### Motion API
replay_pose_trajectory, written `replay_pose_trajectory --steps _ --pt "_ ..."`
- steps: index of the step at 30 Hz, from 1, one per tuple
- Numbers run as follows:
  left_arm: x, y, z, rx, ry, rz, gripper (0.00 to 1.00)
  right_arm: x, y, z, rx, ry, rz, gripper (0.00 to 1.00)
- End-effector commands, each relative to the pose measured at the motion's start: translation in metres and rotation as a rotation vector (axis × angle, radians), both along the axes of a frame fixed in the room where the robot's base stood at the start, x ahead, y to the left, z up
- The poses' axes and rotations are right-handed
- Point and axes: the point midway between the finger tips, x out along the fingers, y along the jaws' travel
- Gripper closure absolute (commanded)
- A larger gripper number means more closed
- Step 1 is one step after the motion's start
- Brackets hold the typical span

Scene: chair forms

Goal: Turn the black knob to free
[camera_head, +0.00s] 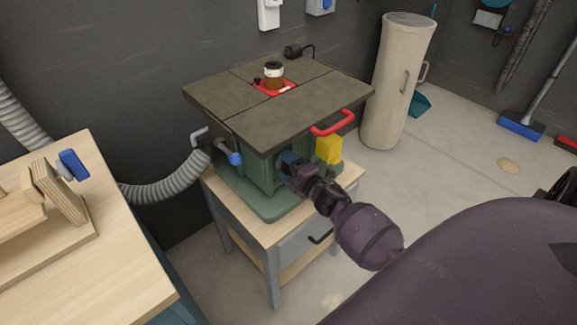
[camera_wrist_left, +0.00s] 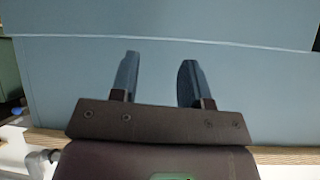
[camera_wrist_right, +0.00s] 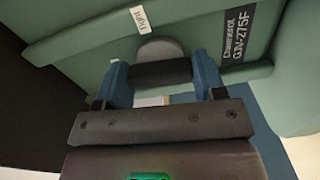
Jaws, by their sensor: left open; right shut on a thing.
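The black knob (camera_wrist_right: 160,74) is on the green body of the router table (camera_head: 256,178), under its dark top. In the right wrist view it sits between the two blue fingers of my right gripper (camera_wrist_right: 163,82), which is shut on it. A rounded grey part (camera_wrist_right: 160,48) shows just beyond the knob. A white label (camera_wrist_right: 143,19), seeming to read "tight", is on the green panel above. No "free" label can be made out. In the head view my right gripper (camera_head: 290,162) hides the knob. My left gripper (camera_wrist_left: 157,85) is open and empty before a blue-grey panel.
A red handle (camera_head: 333,123) and yellow block (camera_head: 329,149) are right of my right gripper. A pale workbench (camera_head: 105,255) fills the lower left.

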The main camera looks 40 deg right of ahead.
Motion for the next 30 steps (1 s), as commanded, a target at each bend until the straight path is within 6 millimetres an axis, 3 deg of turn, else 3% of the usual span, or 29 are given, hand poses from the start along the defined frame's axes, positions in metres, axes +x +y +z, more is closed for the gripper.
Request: replay_pose_trajectory --steps 30 --pt "-0.007 0.003 0.026 -0.007 -0.021 0.022 0.57 0.0 0.0 0.002 0.932 0.072 0.001 0.6"
